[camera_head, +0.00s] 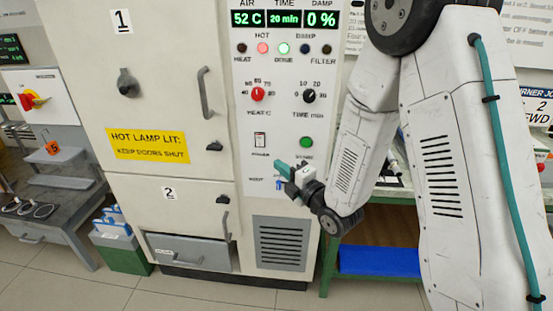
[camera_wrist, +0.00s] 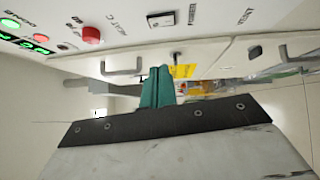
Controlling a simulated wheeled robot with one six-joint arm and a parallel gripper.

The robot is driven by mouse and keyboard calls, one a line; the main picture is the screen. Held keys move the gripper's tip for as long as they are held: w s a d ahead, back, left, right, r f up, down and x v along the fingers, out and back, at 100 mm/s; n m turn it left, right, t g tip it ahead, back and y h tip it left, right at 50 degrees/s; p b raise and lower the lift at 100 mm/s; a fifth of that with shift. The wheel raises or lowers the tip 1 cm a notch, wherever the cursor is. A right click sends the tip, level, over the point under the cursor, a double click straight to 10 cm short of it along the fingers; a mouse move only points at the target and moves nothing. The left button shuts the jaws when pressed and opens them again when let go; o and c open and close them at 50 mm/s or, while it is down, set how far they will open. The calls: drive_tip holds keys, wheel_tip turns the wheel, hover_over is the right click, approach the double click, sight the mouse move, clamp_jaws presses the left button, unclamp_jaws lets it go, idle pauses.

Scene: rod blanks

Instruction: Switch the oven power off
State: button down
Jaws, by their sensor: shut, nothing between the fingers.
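The oven (camera_head: 170,80) is a tall cream cabinet with a control panel on its right side. My gripper (camera_head: 281,167), with teal fingers, is in front of the panel, below and right of the switch. In the wrist view the teal fingers (camera_wrist: 157,85) are together and empty, apart from the switch.
The displays (camera_head: 284,18) read 52 C, 20 min and 0%. The hot lamp (camera_head: 263,48) and the done lamp (camera_head: 284,48) look lit. Red (camera_head: 257,94) and black (camera_head: 309,96) knobs sit above the switch. A blue vent control (camera_head: 281,185) is partly hidden by my gripper.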

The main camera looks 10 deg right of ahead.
approach(257, 138)
drive_tip(key=w+a, duration=0.1)
drive_tip(key=a, duration=0.3)
drive_tip(key=shift+w+d+r, duration=0.1)
drive_tip(key=shift+w+d, duration=0.15)
drive_tip(key=shift+w, duration=0.45)
drive_tip(key=shift+w+d+r, duration=0.1)
drive_tip(key=shift+w+d, duration=0.15)
drive_tip(key=shift+w, duration=0.4)
drive_tip(key=shift+w+d+r, duration=0.1)
drive_tip(key=shift+w+d, duration=0.15)
drive_tip(key=shift+w, duration=0.45)
